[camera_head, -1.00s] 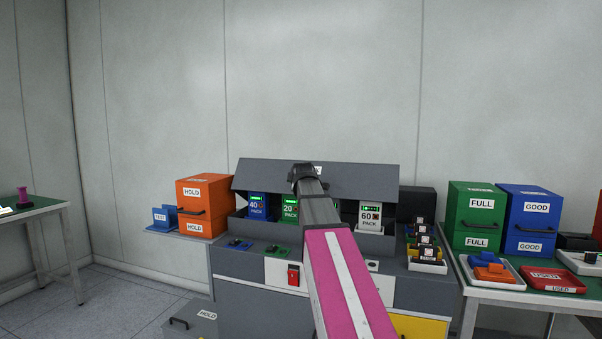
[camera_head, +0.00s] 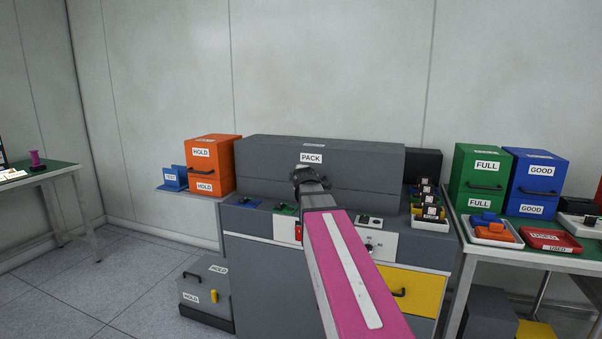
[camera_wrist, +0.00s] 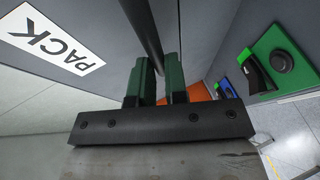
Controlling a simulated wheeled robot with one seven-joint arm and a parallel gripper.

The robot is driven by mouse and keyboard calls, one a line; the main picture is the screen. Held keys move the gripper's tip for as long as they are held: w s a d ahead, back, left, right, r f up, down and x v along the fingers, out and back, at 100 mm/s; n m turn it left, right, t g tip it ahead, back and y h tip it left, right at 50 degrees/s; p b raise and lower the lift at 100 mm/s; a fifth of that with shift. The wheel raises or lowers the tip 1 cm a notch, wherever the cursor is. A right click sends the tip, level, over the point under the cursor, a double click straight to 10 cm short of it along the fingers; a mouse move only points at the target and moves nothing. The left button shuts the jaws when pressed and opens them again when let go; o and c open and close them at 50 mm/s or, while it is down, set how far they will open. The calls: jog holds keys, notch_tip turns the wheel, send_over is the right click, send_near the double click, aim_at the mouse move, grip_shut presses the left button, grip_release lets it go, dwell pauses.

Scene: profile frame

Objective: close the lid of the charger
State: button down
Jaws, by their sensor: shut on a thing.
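The charger is a wide grey cabinet, and its long grey lid (camera_head: 365,165) is down over the packs, with the PACK label (camera_head: 311,158) facing front. The packs inside are hidden. My gripper (camera_head: 311,183) is at the lid's lower front, just below the label. In the wrist view, my gripper (camera_wrist: 160,72) has its two green-padded fingers around a dark bar (camera_wrist: 143,35), the lid's handle, next to the PACK label (camera_wrist: 55,43).
An orange HOLD box (camera_head: 211,165) stands left of the charger. Green FULL (camera_head: 482,178) and blue GOOD (camera_head: 537,186) boxes stand on the right table. Small black packs (camera_head: 428,200) sit right of the lid. A yellow drawer (camera_head: 413,289) is below. A grey HOLD box (camera_head: 205,290) is on the floor.

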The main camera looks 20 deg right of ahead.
jog(key=c, duration=1.1)
grip_release()
jog(key=shift+r, duration=0.1)
jog(key=shift+c, duration=0.2)
jog(key=v, duration=1)
jog(key=shift+s, duration=0.35)
jog(key=shift+s+a+r, duration=0.1)
